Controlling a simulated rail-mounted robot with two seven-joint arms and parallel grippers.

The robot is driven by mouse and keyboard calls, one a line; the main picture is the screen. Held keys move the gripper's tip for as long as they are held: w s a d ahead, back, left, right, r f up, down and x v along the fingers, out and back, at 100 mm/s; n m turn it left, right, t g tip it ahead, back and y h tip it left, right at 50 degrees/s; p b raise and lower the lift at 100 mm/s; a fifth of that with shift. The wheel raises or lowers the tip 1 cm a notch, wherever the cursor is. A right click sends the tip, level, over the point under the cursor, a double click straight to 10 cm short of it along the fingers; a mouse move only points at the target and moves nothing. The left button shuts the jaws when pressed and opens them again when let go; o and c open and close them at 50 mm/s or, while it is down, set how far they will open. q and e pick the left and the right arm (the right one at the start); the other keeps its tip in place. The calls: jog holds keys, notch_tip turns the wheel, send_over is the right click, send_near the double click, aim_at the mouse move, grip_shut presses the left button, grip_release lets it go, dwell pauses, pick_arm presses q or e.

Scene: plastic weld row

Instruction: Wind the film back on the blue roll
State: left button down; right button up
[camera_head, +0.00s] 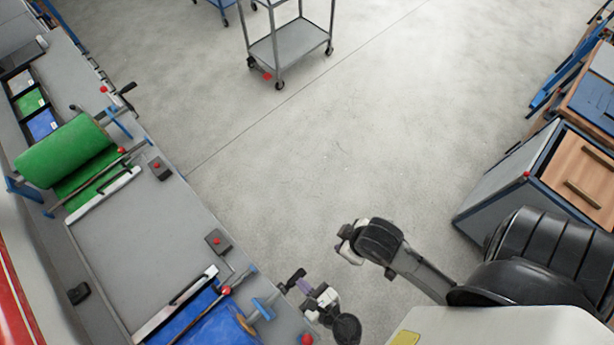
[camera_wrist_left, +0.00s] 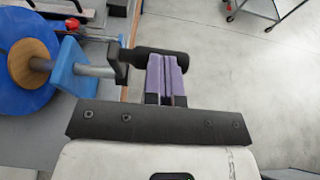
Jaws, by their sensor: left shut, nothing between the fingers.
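The blue roll (camera_head: 205,322) sits at the near end of the grey bench, cut off by the lower edge. In the left wrist view the roll's blue end (camera_wrist_left: 20,90) shows with a wooden core (camera_wrist_left: 33,62), a shaft through a blue bracket, and a crank with a black handle (camera_wrist_left: 140,60). My left gripper (camera_head: 304,290) is at this crank. Its purple fingers (camera_wrist_left: 167,72) are shut and empty, overlapping the handle in view; contact cannot be told. My right gripper (camera_head: 347,243) hangs over the floor, its fingers unclear.
A green roll (camera_head: 65,150) is mounted at the bench's far end, with another crank (camera_head: 122,90). Red-button boxes (camera_head: 218,241) line the bench edge. A grey trolley (camera_head: 290,45) stands farther off. A cabinet (camera_head: 545,180) stands at the right. The floor between is clear.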

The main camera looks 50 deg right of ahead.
pick_arm(q)
jog(key=shift+w+r, duration=0.3)
jog(key=shift+w, duration=0.3)
jog(key=shift+w+p, duration=0.1)
jog(key=shift+p, duration=0.2)
